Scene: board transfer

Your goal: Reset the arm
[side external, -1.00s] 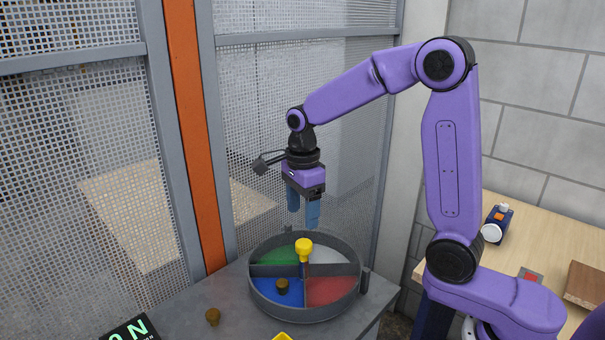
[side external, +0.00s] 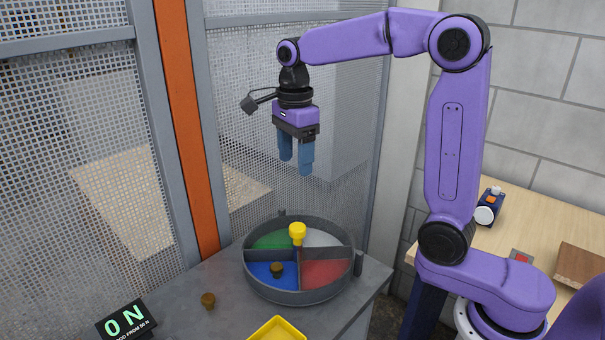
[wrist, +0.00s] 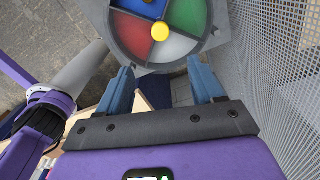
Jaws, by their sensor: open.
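My gripper (side external: 296,170) hangs well above the round tray, pointing down, with its two blue fingers apart and nothing between them. In the wrist view the open fingers (wrist: 166,85) also show empty, with the tray beyond them. The round grey tray (side external: 300,298) has blue, green, white and red compartments. A yellow knob (side external: 297,233) stands at its centre where the dividers meet. A brown peg-like piece (side external: 277,269) is in the blue compartment. It shows partly at the top edge of the wrist view.
Another brown piece (side external: 208,300) stands on the grey table left of the tray. A yellow bin (side external: 277,331) and a display reading "0 N" (side external: 126,321) are at the front. Mesh panels and an orange post (side external: 185,130) stand behind. A wooden table (side external: 545,225) is at right.

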